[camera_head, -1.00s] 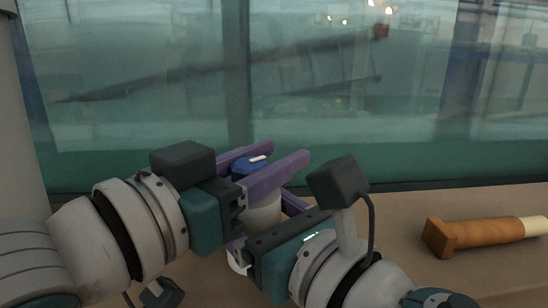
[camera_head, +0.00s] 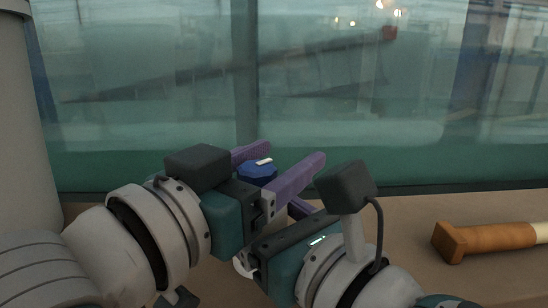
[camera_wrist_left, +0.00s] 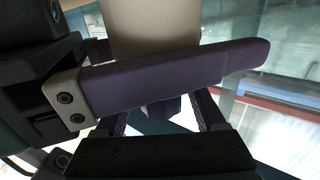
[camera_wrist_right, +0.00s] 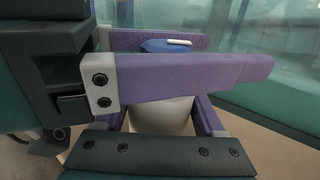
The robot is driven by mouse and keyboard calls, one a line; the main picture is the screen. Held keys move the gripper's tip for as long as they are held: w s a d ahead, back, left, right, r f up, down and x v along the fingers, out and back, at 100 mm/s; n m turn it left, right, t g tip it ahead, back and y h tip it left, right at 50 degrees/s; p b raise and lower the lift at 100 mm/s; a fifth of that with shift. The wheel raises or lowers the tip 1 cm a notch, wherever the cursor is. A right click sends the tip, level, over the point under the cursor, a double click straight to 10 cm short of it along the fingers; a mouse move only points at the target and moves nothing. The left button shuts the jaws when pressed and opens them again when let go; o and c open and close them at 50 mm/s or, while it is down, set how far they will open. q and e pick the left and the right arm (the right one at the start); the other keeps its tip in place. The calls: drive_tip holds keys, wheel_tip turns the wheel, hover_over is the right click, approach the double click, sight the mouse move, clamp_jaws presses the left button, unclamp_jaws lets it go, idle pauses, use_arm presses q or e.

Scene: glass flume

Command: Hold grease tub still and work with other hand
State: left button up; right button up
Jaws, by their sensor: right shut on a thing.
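The grease tub has a pale round body (camera_wrist_right: 163,115) and a blue faceted lid (camera_head: 257,171) with a small white bar on top. My right gripper (camera_wrist_right: 160,106) is shut on the body, one finger on each side, below the lid. My left gripper (camera_head: 293,152) is open, its purple fingers on either side of the lid with a gap visible around it. In the left wrist view the pale body (camera_wrist_left: 150,25) shows behind a large purple finger that crosses the picture. The lower part of the tub is mostly hidden by my grippers in the head view.
A brown-orange tool with a block-shaped end and a cream section (camera_head: 490,240) lies on the tan bench (camera_head: 415,215) at the right. The glass flume wall (camera_head: 350,120) stands behind the bench. The bench between the tool and my right arm is clear.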

use_arm(q)
drive_tip(key=v, duration=1.2)
use_arm(e)
drive_tip(key=shift+d, duration=0.1)
drive_tip(key=o, duration=1.5)
